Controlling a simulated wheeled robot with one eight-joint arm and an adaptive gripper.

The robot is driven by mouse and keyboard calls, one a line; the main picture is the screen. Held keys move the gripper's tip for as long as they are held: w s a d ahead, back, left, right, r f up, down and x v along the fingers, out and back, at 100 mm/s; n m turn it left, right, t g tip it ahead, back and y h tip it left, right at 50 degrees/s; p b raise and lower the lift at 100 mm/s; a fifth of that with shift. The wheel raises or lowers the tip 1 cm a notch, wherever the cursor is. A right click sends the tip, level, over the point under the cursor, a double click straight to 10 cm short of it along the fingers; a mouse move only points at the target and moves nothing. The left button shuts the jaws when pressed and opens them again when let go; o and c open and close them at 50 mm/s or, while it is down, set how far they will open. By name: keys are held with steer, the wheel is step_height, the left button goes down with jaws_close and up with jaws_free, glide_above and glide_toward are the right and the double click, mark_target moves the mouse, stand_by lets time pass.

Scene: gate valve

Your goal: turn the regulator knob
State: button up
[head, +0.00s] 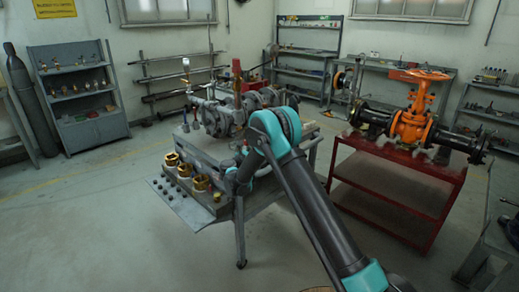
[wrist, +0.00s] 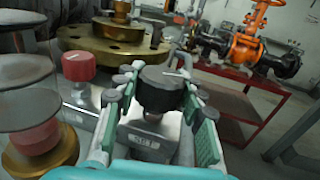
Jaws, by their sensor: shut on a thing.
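The regulator knob (wrist: 158,90) is black and round, with a pale line on its top. It sits above a grey block (wrist: 148,140) with a small label that I cannot read clearly. My gripper (wrist: 160,82) has a jaw on each side of the knob and is shut on it. In the head view my gripper (head: 236,182) is small and partly behind my arm, at the front of the grey workbench (head: 222,207); the knob cannot be made out there.
A red knob (wrist: 78,67) stands close on the left. A brass flange (wrist: 112,40) lies just behind the black knob. An orange gate valve (head: 412,122) stands on a red table (head: 400,157) to the right. Open floor lies left of the workbench.

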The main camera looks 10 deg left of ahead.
stand_by(0.3)
steer(key=o, duration=1.2)
step_height(320, 180, up, 10)
